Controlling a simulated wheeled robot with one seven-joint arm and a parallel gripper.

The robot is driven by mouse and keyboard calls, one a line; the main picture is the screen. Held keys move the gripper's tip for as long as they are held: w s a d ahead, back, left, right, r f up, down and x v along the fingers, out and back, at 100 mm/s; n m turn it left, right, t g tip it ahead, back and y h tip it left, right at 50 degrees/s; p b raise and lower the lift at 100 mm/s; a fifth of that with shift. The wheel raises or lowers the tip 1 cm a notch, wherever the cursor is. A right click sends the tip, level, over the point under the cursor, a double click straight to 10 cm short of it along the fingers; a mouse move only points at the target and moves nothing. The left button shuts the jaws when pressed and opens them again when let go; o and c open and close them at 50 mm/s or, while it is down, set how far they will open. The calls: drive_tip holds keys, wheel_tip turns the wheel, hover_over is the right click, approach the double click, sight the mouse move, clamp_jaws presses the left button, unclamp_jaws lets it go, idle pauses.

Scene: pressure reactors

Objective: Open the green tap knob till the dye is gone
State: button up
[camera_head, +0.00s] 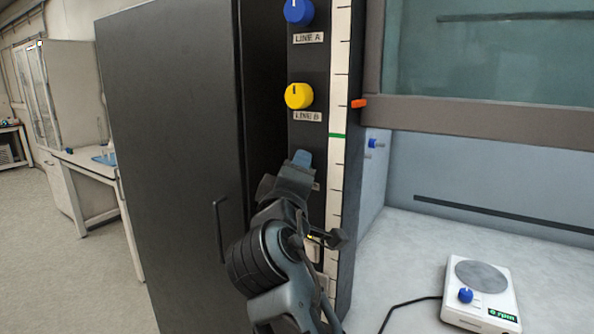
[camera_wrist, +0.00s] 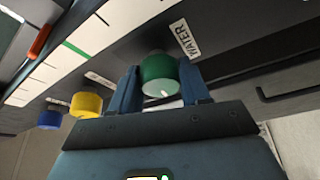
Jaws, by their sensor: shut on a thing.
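The green tap knob (camera_wrist: 160,76) is in the wrist view, on the dark panel beside a label reading WATER. My gripper (camera_wrist: 160,92) has one blue finger on each side of the knob and is shut on it. A pale pointer mark shows on the knob's face, near its lower edge. In the head view my gripper (camera_head: 301,160) is against the panel below the yellow knob, and it hides the green knob. No dye is seen in either view.
The yellow LINE B knob (camera_head: 299,96) and the blue LINE A knob (camera_head: 298,11) sit above on the panel. A white scale strip (camera_head: 339,110) with a green mark and an orange pointer (camera_head: 359,103) are alongside. A dark door (camera_head: 175,170) stands left; a stirrer (camera_head: 480,290) sits right.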

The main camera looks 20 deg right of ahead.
drive_tip(key=shift+f, duration=0.1)
drive_tip(key=o, duration=1)
drive_tip(key=b+v, duration=0.2)
drive_tip(key=v, duration=0.5)
drive_tip(key=shift+s+a, duration=0.15)
drive_tip(key=shift+s, duration=0.2)
drive_tip(key=shift+f, duration=0.1)
